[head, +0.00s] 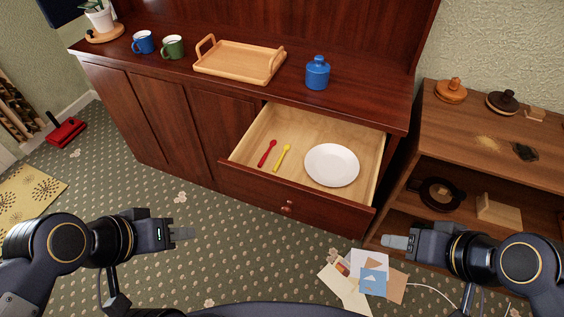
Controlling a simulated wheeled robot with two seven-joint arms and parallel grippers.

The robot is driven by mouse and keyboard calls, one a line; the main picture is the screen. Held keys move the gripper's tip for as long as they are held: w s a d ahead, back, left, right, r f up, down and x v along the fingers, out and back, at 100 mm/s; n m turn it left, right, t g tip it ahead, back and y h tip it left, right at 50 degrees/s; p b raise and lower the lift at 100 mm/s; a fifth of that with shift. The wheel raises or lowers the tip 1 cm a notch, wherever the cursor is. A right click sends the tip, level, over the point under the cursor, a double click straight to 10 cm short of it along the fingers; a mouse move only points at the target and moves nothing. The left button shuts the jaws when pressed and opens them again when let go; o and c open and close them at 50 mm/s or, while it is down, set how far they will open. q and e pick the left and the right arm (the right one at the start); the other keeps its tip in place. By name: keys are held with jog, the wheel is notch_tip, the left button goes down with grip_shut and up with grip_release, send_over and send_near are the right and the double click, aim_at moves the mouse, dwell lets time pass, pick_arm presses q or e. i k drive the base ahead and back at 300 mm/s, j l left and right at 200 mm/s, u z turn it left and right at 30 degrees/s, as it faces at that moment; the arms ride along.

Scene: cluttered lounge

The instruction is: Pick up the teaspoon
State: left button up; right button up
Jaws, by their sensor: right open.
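A red spoon (266,154) and a yellow spoon (281,159) lie side by side in the left half of an open wooden drawer (286,198). Both are small; I cannot tell which one is the teaspoon. My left gripper (184,234) is over the carpet, left of and in front of the drawer, apart from both spoons. Its fingers show edge-on, so their gap is unclear. My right gripper (396,242) is open and empty, to the right of the drawer front. Neither gripper touches anything.
A white plate (332,165) lies right of the spoons in the drawer. A tray (240,64), blue mug (143,42), green mug (173,47) and blue jar (317,73) stand on the cabinet top. A shelf unit (465,135) stands right; papers (372,281) lie on the floor.

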aim_at(287, 147)
jog(key=i+j, duration=0.15)
jog(key=j, duration=0.2)
jog(key=i+j+z, duration=0.1)
jog(key=j, duration=0.25)
jog(key=i+j, duration=0.4)
jog(key=j, duration=0.3)
jog(key=i+j+z, duration=0.1)
jog(key=j, duration=0.25)
jog(key=i, duration=0.1)
